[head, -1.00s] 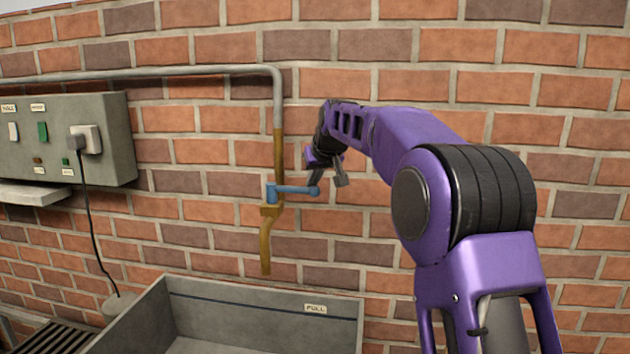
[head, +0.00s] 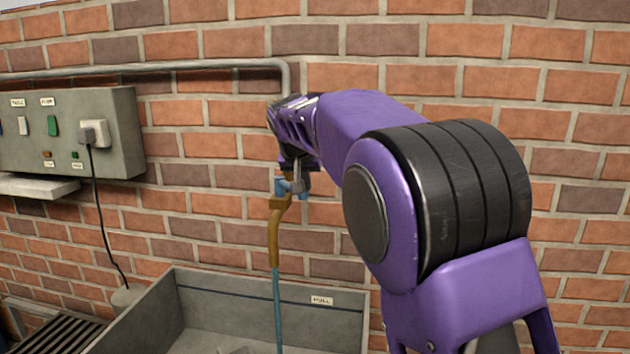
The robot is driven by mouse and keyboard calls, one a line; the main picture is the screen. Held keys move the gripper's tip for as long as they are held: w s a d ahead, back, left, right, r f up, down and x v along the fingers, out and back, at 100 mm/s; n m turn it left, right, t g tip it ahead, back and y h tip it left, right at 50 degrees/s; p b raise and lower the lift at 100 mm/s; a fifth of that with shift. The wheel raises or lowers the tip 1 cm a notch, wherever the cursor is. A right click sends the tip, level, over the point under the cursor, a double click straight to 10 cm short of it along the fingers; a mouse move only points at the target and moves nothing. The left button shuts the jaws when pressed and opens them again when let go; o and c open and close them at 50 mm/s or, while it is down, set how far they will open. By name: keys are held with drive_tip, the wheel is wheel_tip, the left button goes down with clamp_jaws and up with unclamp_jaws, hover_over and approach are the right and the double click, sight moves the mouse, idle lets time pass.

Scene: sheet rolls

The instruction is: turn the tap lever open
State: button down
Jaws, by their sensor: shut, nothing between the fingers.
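The brass tap (head: 273,235) hangs on the brick wall below the grey pipe. Its blue lever (head: 280,187) is mostly hidden behind my gripper, with only small blue parts showing. A thin blue-green stream of water (head: 277,310) runs from the spout down into the trough. My gripper (head: 298,187) is shut at the lever, in front of the tap body. I cannot tell whether it touches the lever.
The grey trough (head: 220,299) with a "FULL" label on its inner wall stands under the tap. A grey switch box (head: 120,155) with a plugged-in black cable (head: 97,215) is on the wall at left. The wall right of the tap is clear behind my arm.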

sight(286, 185)
drive_tip(key=shift+s+a+m+h, duration=0.25)
drive_tip(key=shift+s+a+m, duration=0.1)
drive_tip(key=shift+a, duration=0.3)
drive_tip(key=shift+s+a+m+h, duration=0.3)
drive_tip(key=shift+s+a+m, duration=0.1)
drive_tip(key=shift+a, duration=0.25)
drive_tip(key=shift+s+a+m+h, duration=0.25)
drive_tip(key=shift+s+a+m, duration=0.1)
drive_tip(key=shift+a, duration=0.4)
